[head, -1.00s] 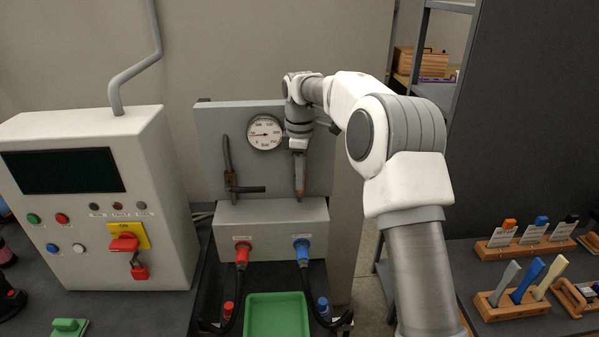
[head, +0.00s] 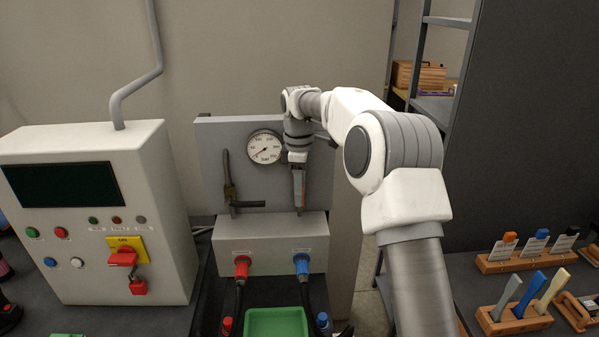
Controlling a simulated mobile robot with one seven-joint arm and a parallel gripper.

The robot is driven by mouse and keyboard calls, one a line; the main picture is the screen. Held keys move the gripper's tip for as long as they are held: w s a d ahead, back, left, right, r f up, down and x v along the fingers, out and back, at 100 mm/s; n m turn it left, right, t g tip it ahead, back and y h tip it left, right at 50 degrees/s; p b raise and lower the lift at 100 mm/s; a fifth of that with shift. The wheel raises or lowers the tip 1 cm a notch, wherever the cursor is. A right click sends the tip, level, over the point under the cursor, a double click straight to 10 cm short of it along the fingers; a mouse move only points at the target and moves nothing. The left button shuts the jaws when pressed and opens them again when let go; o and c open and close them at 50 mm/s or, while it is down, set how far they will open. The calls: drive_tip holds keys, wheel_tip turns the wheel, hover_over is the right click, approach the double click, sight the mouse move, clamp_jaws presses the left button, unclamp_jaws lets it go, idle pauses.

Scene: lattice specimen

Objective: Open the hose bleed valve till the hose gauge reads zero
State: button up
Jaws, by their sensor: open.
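The round hose gauge (head: 264,147) is on the upright grey panel (head: 212,160). Its needle appears to point to the lower left; the exact reading is too small to tell. Left of the gauge, a dark upright pipe with a brass-coloured fitting (head: 230,190) has a dark handle (head: 248,205) lying horizontally to the right; I cannot tell whether this is the bleed valve. My gripper (head: 299,206) is open and points down in front of the panel, right of the gauge and handle. Its fingers show edge-on, and I see nothing held. It may hide part of the panel.
Below the panel, a grey box (head: 270,233) carries a red coupling (head: 241,267) and a blue coupling (head: 302,264) with dark hoses. A green tray (head: 277,312) lies in front. A control cabinet (head: 160,240) stands left; tool racks (head: 515,318) stand right.

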wheel_tip(320, 180, up, 17)
drive_tip(key=p, duration=0.3)
drive_tip(key=shift+a, duration=0.15)
idle(0.4)
drive_tip(key=s+d+r+m+t+b, duration=0.2)
drive_tip(key=s+d+m, duration=0.15)
drive_tip(key=s, duration=0.55)
drive_tip(key=s+d+r+m+t+b, duration=0.15)
drive_tip(key=s+m, duration=0.25)
drive_tip(key=s, duration=0.4)
drive_tip(key=s+d+f+m+t+b, duration=0.1)
drive_tip(key=s+f+m, duration=0.3)
drive_tip(key=s+f, duration=0.4)
drive_tip(key=s+d+f+m+t+b, duration=0.1)
drive_tip(key=s+d+f+m+b, duration=0.1)
drive_tip(key=s+d+f+m, duration=0.2)
drive_tip(key=s+f, duration=0.3)
drive_tip(key=s, duration=0.5)
drive_tip(key=shift+f+b, duration=0.3)
drive_tip(key=shift+f, duration=0.05)
